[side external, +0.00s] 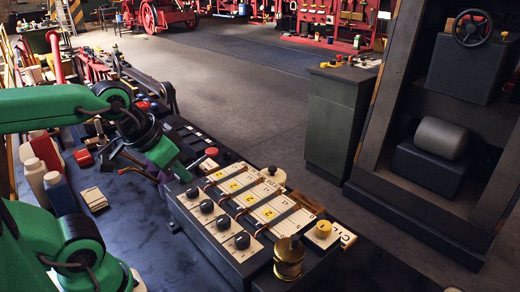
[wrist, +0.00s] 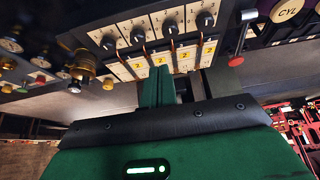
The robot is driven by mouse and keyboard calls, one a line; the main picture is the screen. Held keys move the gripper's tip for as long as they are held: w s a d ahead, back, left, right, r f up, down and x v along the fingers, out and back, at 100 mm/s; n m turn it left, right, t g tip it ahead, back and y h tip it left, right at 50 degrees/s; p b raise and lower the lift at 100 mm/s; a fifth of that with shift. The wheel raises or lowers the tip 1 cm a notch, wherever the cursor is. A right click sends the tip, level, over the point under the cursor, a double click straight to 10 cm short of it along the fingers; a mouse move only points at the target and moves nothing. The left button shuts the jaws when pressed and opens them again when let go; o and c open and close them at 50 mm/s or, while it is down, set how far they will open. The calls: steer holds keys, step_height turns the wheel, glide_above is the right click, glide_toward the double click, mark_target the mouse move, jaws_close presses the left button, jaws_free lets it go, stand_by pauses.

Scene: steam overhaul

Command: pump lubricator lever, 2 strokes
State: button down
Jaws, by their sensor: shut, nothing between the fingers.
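The lubricator appears to be the dark box (side external: 240,256) with cream panels, black knobs and copper pipes. In the wrist view its panels (wrist: 183,52) carry the number 2 on yellow squares. A short metal rod with a red ball end (wrist: 235,60) stands at the box's right end there and looks like the lever. A red round top (side external: 211,152) near the box's far end may be the same part. My gripper (side external: 172,166) is shut and empty, just left of the box's far end. In the wrist view my green finger (wrist: 158,84) points at the panels, left of the red ball.
A brass pot (side external: 288,262) and a yellow knob (side external: 323,229) stand at the box's near end. Bottles (side external: 52,188) and loose parts crowd the bench at left. The floor between is clear.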

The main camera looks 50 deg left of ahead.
steer(key=shift+w+r, duration=0.1)
step_height(320, 180, up, 6)
steer(key=f+g, duration=0.1)
steer(key=g, duration=0.5)
glide_above(211, 150)
steer(key=shift+r, duration=0.25)
steer(key=shift+f, duration=0.2)
step_height(211, 150, down, 14)
steer(key=shift+r, duration=0.15)
stand_by(0.9)
